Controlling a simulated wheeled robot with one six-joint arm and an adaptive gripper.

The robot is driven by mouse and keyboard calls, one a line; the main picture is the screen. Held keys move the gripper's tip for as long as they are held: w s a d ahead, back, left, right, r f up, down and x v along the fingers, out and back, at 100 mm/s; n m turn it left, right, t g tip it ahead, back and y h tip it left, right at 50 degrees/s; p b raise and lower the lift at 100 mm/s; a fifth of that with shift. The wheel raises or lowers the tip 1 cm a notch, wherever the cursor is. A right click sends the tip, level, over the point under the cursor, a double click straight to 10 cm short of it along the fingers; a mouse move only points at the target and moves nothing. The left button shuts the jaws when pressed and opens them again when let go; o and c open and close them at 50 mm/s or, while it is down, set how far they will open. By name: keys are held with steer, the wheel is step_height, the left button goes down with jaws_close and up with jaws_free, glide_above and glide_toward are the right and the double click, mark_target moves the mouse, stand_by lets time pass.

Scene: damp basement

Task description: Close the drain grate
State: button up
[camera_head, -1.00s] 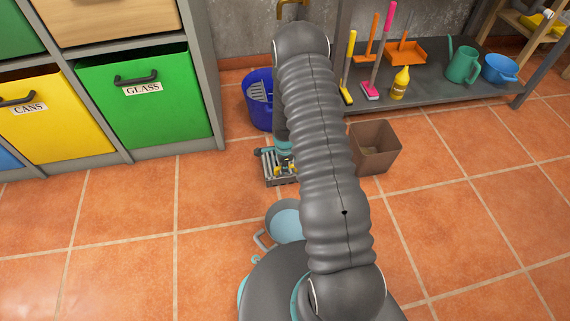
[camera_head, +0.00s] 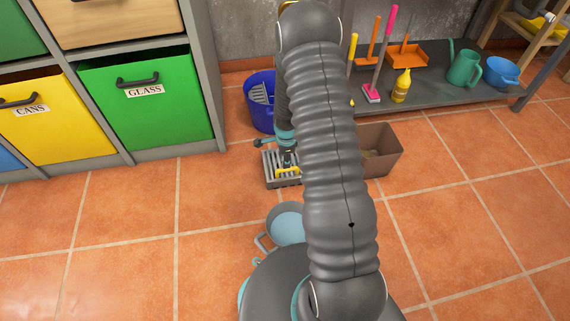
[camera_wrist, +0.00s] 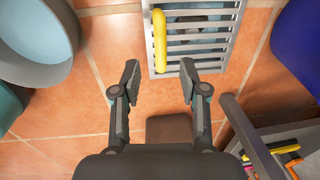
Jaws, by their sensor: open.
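The drain grate (camera_head: 270,168) is a grey slatted metal panel at floor level, left of my arm in the head view. In the wrist view the grate (camera_wrist: 215,42) fills the top middle, with a yellow bar-shaped handle (camera_wrist: 160,40) along its left side. Whether the panel is tilted or flat is hard to tell. My gripper (camera_wrist: 160,71) is open and empty, its fingertips either side of the handle's near end in the picture. Contact cannot be told. In the head view my gripper (camera_head: 287,163) is above the grate, partly hidden by my arm.
A blue bucket (camera_head: 259,100) stands behind the grate. A brown bin (camera_head: 383,150) stands to its right, partly behind my arm. A low grey shelf (camera_head: 433,88) holds brushes, a yellow bottle and a teal can. Recycling drawers stand left. The floor at front left is clear.

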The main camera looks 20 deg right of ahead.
steer(key=shift+s+r, duration=0.15)
steer(key=shift+r, duration=1.1)
steer(key=shift+s+r, duration=0.15)
steer(key=shift+r, duration=1.1)
steer(key=s+a+r+n+g, duration=0.25)
steer(key=s+r+n, duration=0.25)
steer(key=s+n, duration=0.4)
steer(key=s+a+r+n+t+p, duration=0.2)
steer(key=s+r, duration=0.4)
steer(key=r, duration=0.7)
steer(key=s+a+r+n+t+p, duration=0.2)
steer(key=s+r+n, duration=0.3)
steer(key=r, duration=0.8)
steer(key=s+a+r+n+t+p, duration=0.3)
steer(key=s+r, duration=0.4)
steer(key=r, duration=0.6)
steer(key=shift+s+a+r+n, duration=0.2)
steer(key=shift+s+a+n, duration=0.2)
steer(key=shift+n, duration=0.2)
